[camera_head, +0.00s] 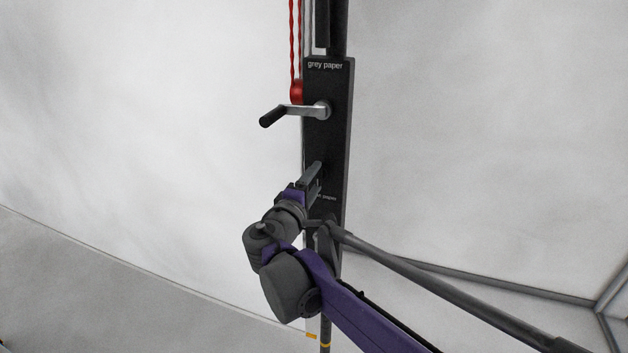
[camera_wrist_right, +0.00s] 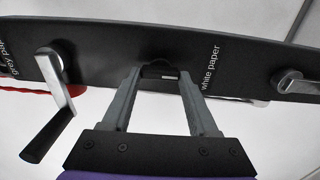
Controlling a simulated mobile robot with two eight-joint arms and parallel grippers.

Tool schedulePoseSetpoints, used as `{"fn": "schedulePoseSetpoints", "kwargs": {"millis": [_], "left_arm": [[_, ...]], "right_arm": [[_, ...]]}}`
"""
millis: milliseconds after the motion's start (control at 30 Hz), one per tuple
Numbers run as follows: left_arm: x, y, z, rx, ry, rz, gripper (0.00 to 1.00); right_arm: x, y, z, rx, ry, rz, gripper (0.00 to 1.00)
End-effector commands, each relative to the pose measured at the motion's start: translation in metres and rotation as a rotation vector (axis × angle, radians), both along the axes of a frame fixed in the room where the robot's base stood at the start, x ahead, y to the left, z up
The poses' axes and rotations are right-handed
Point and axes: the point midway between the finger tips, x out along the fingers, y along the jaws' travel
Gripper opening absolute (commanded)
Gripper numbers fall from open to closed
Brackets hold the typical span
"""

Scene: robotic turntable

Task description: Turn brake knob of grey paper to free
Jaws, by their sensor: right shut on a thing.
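A tall black panel (camera_head: 342,130) carries the label "grey paper" near its top. A silver crank with a black handle (camera_head: 272,116) sticks out left below that label; it also shows in the right wrist view (camera_wrist_right: 48,138). My right gripper (camera_head: 314,176) is at the panel below the crank. In the right wrist view, its fingers (camera_wrist_right: 160,82) are shut on a small dark knob (camera_wrist_right: 158,69), between the grey paper crank and the "white paper" label. The fingers and wrist hide the knob in the head view, and its turn angle is unclear. My left gripper is not in view.
A second crank (camera_wrist_right: 293,83) sits beyond the "white paper" label in the right wrist view. Red cords (camera_head: 295,45) hang above the grey paper crank. A dark grey tube (camera_head: 430,272) runs from the panel to the lower right. Pale backdrops lie on both sides.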

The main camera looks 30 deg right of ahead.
Motion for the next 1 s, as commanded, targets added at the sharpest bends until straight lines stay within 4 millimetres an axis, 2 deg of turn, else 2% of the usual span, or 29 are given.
{"fn": "schedulePoseSetpoints", "kwargs": {"millis": [467, 500, 600, 633, 1000], "left_arm": [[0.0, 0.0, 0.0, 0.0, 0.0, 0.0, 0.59], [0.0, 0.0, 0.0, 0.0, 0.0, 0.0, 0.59], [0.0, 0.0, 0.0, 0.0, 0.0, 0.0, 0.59], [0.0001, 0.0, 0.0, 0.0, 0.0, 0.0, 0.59], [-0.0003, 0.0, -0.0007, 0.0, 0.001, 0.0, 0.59]], "right_arm": [[-0.0001, 0.0, -0.0004, -0.009, 0.011, 0.0, 0.04], [-0.0001, 0.0, -0.0004, -0.008, 0.01, 0.0, 0.67], [-0.0001, 0.0, -0.0003, -0.008, 0.01, 0.0, 0.85], [-0.0001, 0.0, -0.0003, -0.008, 0.01, 0.0, 0.9], [-0.0035, 0.0045, -0.0003, -0.008, 0.009, 0.001, 0.9]]}}
